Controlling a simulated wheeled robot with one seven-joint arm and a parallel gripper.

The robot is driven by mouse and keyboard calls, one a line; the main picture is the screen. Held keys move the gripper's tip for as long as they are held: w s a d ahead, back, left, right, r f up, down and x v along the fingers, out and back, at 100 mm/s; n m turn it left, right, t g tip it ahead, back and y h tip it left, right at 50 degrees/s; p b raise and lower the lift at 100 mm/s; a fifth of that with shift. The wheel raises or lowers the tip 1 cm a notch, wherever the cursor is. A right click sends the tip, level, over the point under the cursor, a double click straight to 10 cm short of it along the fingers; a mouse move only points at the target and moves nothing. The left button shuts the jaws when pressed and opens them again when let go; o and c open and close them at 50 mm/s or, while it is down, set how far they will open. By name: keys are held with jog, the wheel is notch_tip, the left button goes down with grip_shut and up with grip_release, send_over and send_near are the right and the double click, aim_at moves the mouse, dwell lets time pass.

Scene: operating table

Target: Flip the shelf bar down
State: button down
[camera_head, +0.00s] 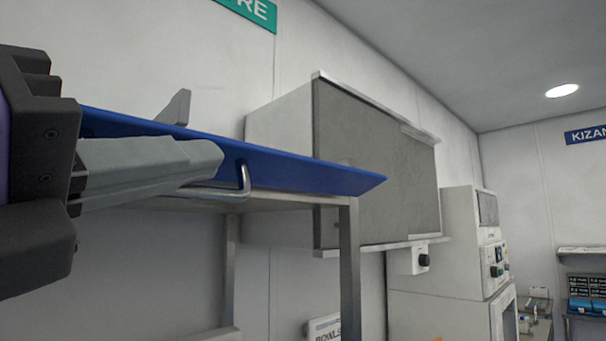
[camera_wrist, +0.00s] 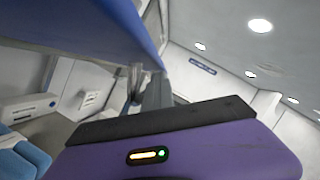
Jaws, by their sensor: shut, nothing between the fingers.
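A long blue panel (camera_head: 300,177) lies tilted along the top of a metal shelf frame (camera_head: 349,255) in the head view. A thin bent metal bar (camera_head: 244,178) loops up at the panel's front edge, and its lower part runs left along the shelf. My gripper (camera_head: 215,160) reaches in from the left, its grey fingers shut and empty. The fingertips are right beside the bar; I cannot tell if they touch it. In the wrist view the blue panel (camera_wrist: 90,25) fills the upper left, and my gripper (camera_wrist: 157,92) is partly hidden by its own purple housing.
A grey wall cabinet (camera_head: 375,165) hangs behind the shelf. A white machine (camera_head: 450,250) stands to the right, with a stocked shelf (camera_head: 585,290) farther back. Open space lies in front of the shelf on the right.

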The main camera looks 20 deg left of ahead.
jog(key=shift+w+a+f+n, duration=0.3)
jog(key=shift+w+f, duration=0.15)
jog(key=shift+f, duration=0.25)
jog(key=c, duration=1.5)
grip_release()
jog(key=shift+s+d+r, duration=0.2)
jog(key=shift+r, duration=0.15)
jog(key=b+v, duration=0.1)
jog(key=v, duration=0.2)
jog(key=b+v, duration=0.1)
jog(key=v, duration=0.2)
jog(key=b+v, duration=0.1)
jog(key=v, duration=0.2)
jog(key=shift+s+a+r+b, duration=0.1)
jog(key=shift+a+r+b, duration=0.1)
jog(key=shift+a+b, duration=0.2)
jog(key=shift+d+f, duration=0.1)
jog(key=shift+b+v, duration=1.15)
jog(key=shift+v, duration=2.65)
